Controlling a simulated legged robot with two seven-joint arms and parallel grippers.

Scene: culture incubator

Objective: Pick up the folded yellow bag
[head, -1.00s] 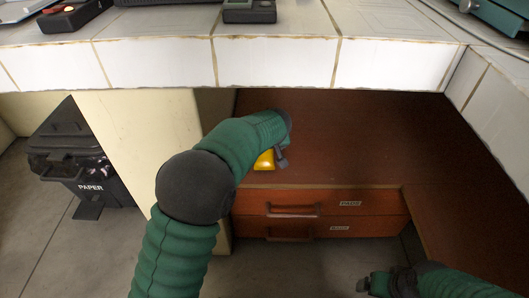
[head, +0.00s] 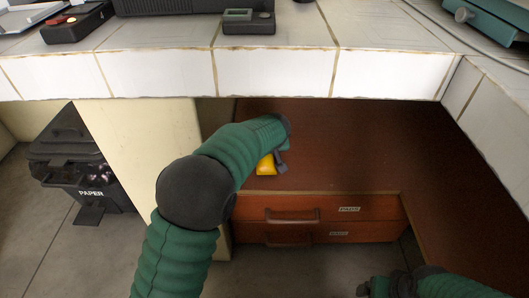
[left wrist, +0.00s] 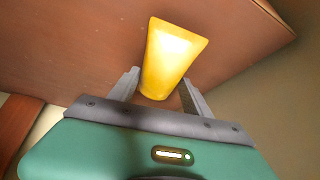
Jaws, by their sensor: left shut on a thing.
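The folded yellow bag (head: 265,166) is on the brown wooden surface under the tiled bench, partly hidden behind my left gripper (head: 282,158). In the left wrist view the yellow bag (left wrist: 173,58) stretches out ahead, its near end between the two grey fingers of my left gripper (left wrist: 161,92). That gripper is shut on the bag. The bag is at or close above the brown surface; I cannot tell if they touch. My right gripper (head: 367,288) is low at the bottom right, away from the bag, and its finger opening is unclear.
The tiled bench (head: 275,75) overhangs the brown surface (head: 350,145). Drawers with handles (head: 335,208) are below it. A cream panel (head: 145,150) stands left of the arm, and a black paper bin (head: 85,175) is further left. The brown surface right of the bag is clear.

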